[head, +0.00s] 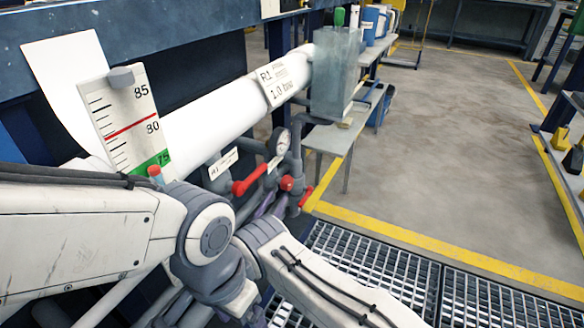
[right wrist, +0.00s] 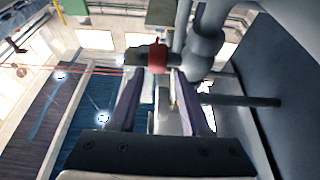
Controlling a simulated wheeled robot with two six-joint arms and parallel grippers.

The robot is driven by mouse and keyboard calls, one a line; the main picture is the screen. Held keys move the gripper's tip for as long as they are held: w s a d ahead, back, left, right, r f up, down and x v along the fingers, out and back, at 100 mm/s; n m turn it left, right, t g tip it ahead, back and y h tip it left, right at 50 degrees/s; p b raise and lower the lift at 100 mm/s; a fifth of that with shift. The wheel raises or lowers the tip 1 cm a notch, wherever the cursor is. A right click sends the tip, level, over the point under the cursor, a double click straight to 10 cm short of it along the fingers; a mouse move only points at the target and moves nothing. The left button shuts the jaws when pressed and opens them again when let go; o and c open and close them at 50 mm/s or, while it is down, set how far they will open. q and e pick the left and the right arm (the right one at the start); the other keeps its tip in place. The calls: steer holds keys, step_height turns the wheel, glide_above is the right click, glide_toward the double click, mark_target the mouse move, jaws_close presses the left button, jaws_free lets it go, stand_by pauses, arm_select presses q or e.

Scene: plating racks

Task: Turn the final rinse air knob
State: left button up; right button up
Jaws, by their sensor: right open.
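A small round red knob (head: 287,183) sits on the grey pipework below a dial gauge (head: 280,141) in the head view. In the right wrist view a red knob (right wrist: 157,58) on a grey pipe fitting shows just beyond the fingertips, between them. My right gripper (right wrist: 157,80) is open, with a purple finger on each side of the knob's line. I cannot tell whether either finger touches it. In the head view my right gripper (head: 267,204) is partly hidden by my own arm, close to the pipes. My left gripper is not in view.
Red lever handles (head: 250,179) flank the knob closely. A white pipe bears a tag (head: 284,80) reading R1 and 1.0 bar. A level scale (head: 122,118) stands at the left. A grey bench (head: 333,138) stands behind. Metal floor grating (head: 375,262) and open floor lie right.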

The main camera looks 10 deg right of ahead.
mark_target(287, 183)
steer(key=b+x, duration=0.1)
steer(key=x, duration=0.4)
steer(key=b+x, duration=0.1)
steer(key=x, duration=0.3)
steer(key=shift+w+d+b, duration=0.15)
steer(key=shift+d+b, duration=0.25)
steer(key=shift+d, duration=0.05)
steer(key=shift+w+d+r, duration=0.2)
steer(key=shift+w+r, duration=0.15)
steer(key=shift+w, duration=0.05)
jaws_close()
steer(key=g+y+p, duration=0.1)
steer(key=p, duration=0.1)
steer(key=f+g+y+p, duration=0.1)
steer(key=g+p, duration=0.1)
steer(key=p, duration=0.1)
steer(key=shift+w+f+g+p, duration=0.1)
steer(key=shift+f+g+p, duration=0.05)
steer(key=shift+g+p, duration=0.15)
